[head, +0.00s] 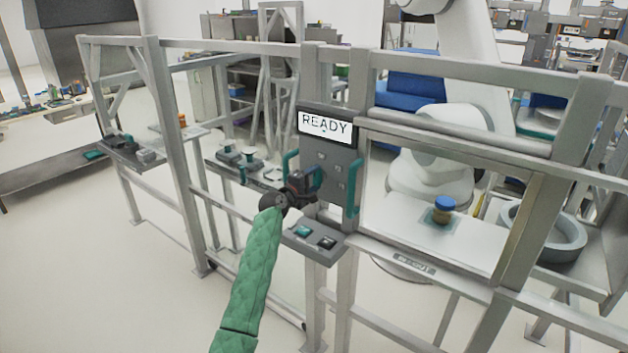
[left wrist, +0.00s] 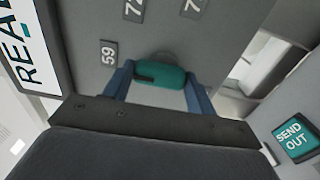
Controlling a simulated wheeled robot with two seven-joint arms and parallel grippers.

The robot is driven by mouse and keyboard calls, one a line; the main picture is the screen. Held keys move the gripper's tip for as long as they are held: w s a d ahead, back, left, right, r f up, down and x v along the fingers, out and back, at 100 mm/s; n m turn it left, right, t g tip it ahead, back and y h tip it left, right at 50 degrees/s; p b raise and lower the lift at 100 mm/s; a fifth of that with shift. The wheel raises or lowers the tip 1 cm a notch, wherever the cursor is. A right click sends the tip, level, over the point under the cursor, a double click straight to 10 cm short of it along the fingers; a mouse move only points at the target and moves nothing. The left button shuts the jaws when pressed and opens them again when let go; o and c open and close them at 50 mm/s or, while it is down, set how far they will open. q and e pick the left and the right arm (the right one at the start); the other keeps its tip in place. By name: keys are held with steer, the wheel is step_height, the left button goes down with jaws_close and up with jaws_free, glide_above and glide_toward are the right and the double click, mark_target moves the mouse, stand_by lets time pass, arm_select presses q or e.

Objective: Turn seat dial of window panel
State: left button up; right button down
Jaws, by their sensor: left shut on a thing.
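The grey window panel (head: 342,160) stands upright on the metal frame, under a screen (head: 325,125) that reads READY. My left gripper (head: 316,181) is at the panel's lower left part, with its arm coming up from below. In the left wrist view the seat dial (left wrist: 163,76) is a teal bar with a dark mark at its left end. The blue fingers of my left gripper (left wrist: 160,88) are on either side of the dial and shut on it. Number plates, one reading 59 (left wrist: 109,53), surround the dial. In the head view my gripper hides the dial.
Teal upright handles (head: 353,190) flank the panel. A ledge below carries a teal button (head: 303,231), reading SEND OUT in the left wrist view (left wrist: 297,141), and a black button (head: 327,242). A blue-lidded jar (head: 443,208) stands behind the rails, near a white robot arm (head: 470,100).

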arm_select(q)
steer(key=o, duration=1)
steer(key=shift+s+a+f, duration=0.1)
steer(key=shift+b+v, duration=1.55)
steer(key=shift+v, duration=2.2)
arm_select(e)
steer(key=w+a+r, duration=0.2)
steer(key=w+r, duration=0.1)
steer(key=w, duration=0.1)
steer(key=shift+w+a+r, duration=0.2)
steer(key=shift+w+r, duration=0.15)
